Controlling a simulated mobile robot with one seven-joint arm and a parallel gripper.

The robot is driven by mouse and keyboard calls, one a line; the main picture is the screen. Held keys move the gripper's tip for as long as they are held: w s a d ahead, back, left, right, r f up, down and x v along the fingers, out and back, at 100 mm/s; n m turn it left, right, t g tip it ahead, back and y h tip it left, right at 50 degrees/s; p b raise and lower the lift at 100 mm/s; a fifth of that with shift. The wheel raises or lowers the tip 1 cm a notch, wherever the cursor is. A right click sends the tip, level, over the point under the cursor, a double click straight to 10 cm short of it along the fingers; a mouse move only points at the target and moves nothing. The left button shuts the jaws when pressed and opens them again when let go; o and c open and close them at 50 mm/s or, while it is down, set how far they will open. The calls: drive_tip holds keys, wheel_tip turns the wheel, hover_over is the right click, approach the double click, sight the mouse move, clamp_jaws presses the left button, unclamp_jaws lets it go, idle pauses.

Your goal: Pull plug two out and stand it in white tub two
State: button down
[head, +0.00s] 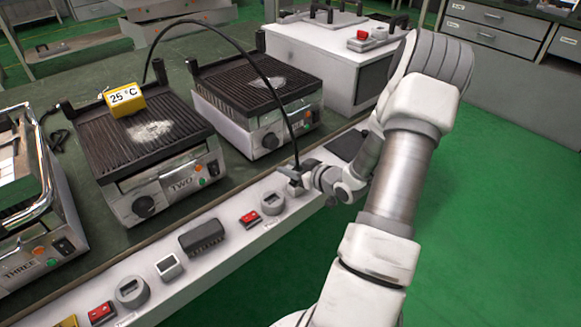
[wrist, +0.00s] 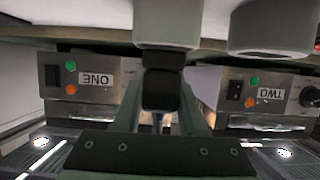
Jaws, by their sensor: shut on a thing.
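In the wrist view my gripper (wrist: 160,85) is shut on a dark plug (wrist: 161,92). A black cable (head: 250,55) arcs from behind the grill marked TWO (head: 150,150) down to my gripper. The plug is mostly hidden in the head view. A grey round body (wrist: 168,22) lies just beyond the fingertips; I cannot tell whether the plug touches it. I cannot pick out white tub two for certain.
A white box (head: 325,60) is at the back. The grill marked THREE (head: 35,200) is far left.

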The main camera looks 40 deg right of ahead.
drive_tip(key=shift+f+b, duration=0.7)
drive_tip(key=shift+f, duration=0.3)
drive_tip(key=shift+c, duration=1.9)
unclamp_jaws()
drive_tip(key=p+v, duration=0.5)
drive_tip(key=v, duration=1.2)
drive_tip(key=shift+s, duration=0.2)
